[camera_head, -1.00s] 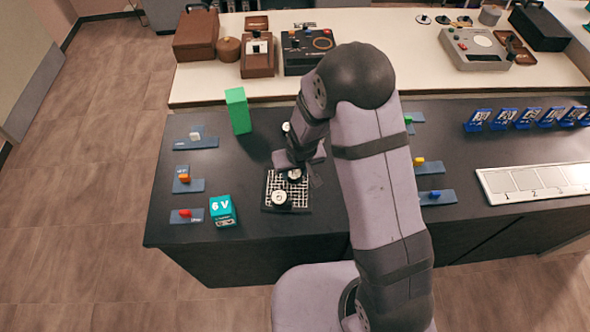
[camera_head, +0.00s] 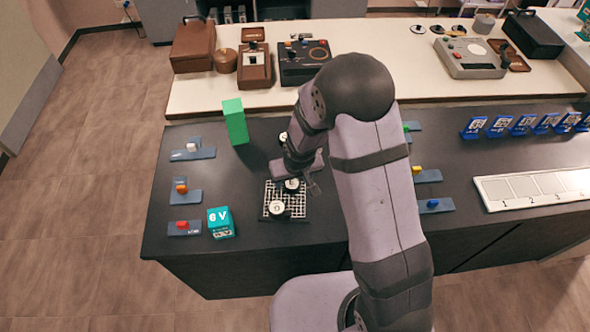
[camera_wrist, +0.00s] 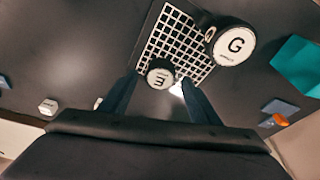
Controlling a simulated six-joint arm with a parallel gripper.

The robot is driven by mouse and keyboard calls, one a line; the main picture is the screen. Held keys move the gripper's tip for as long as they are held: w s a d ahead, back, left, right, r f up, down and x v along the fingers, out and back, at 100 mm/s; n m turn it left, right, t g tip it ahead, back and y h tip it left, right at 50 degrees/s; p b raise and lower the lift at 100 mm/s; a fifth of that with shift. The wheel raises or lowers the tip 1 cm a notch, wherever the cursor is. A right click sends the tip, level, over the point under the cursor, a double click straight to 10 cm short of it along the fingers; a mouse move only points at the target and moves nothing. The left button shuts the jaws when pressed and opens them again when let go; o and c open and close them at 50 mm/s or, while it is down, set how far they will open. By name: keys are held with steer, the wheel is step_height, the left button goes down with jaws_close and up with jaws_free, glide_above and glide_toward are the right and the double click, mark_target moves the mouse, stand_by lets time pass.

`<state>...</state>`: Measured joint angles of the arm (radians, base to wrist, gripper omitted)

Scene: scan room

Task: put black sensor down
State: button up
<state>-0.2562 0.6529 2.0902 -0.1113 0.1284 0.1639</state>
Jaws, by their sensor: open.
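A black round sensor with a white lettered top (camera_wrist: 160,73) rests on the white-lined grid plate (camera_wrist: 178,38). Its letter reads as E or M; I cannot tell which. My gripper (camera_wrist: 160,88) is open, with its two dark fingers on either side of this sensor in the wrist view. I cannot tell whether they touch it. In the head view the gripper (camera_head: 312,184) is just above the far right part of the grid, beside the same sensor (camera_head: 292,184). A second round piece marked G (camera_wrist: 235,45) stands on the grid's near side (camera_head: 277,208).
A teal 6 V block (camera_head: 220,222) stands left of the grid, and a green block (camera_head: 235,121) behind it. Small coloured switches on blue bases (camera_head: 184,228) line the left. Another round piece (camera_head: 283,137) is partly behind my arm. A numbered white tray (camera_head: 530,187) lies right.

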steer(key=b+v, duration=0.1)
steer(key=v, duration=1)
steer(key=shift+r, duration=0.1)
steer(key=s+d+m+g, duration=0.1)
steer(key=s+d, duration=0.4)
steer(key=s, duration=0.3)
steer(key=s+d+r+m+g, duration=0.1)
steer(key=s+d+g, duration=0.1)
steer(key=s+d, duration=0.3)
steer(key=s, duration=0.3)
steer(key=shift+s+r+h, duration=0.2)
steer(key=shift+r+h, duration=0.05)
steer(key=shift+h, duration=0.05)
steer(key=shift+a, duration=0.1)
